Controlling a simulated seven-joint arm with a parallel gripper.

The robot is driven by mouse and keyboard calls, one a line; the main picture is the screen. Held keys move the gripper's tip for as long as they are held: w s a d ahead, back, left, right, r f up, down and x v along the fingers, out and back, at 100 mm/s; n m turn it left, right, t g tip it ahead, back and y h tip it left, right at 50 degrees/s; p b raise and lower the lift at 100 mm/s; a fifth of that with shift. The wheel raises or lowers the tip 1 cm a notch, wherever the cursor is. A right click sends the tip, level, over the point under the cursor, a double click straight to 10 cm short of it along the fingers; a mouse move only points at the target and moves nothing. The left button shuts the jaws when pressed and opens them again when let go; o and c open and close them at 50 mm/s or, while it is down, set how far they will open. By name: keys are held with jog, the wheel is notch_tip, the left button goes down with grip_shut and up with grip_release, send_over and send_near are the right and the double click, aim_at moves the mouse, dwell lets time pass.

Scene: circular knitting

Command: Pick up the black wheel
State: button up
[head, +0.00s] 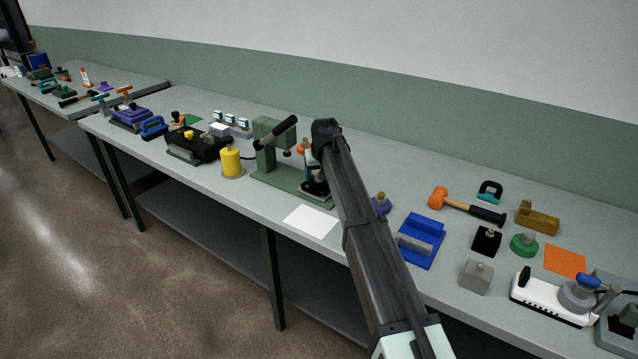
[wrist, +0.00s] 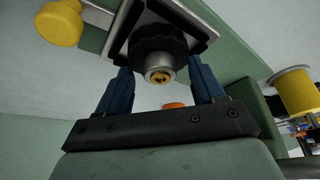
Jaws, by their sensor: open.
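The black wheel (wrist: 158,50) is a dark ridged knob with a silver hub and brass centre. It sits on a black-and-white square plate (wrist: 121,45) on a green base. My gripper (wrist: 160,82) is open, with its blue fingers at either side of the hub in the wrist view. I cannot tell whether they touch the wheel. In the head view, my arm covers part of the dark assembly (head: 315,188) at the right end of the green machine's base (head: 285,181), and the gripper is mostly hidden.
The green machine's upright (head: 266,150) and black handle (head: 284,128) stand just left of my arm. A yellow cylinder (head: 231,162) is farther left. A white sheet (head: 311,221) lies in front.

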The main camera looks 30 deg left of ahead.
jog(key=shift+c, duration=0.4)
grip_shut()
jog(key=shift+r, duration=0.15)
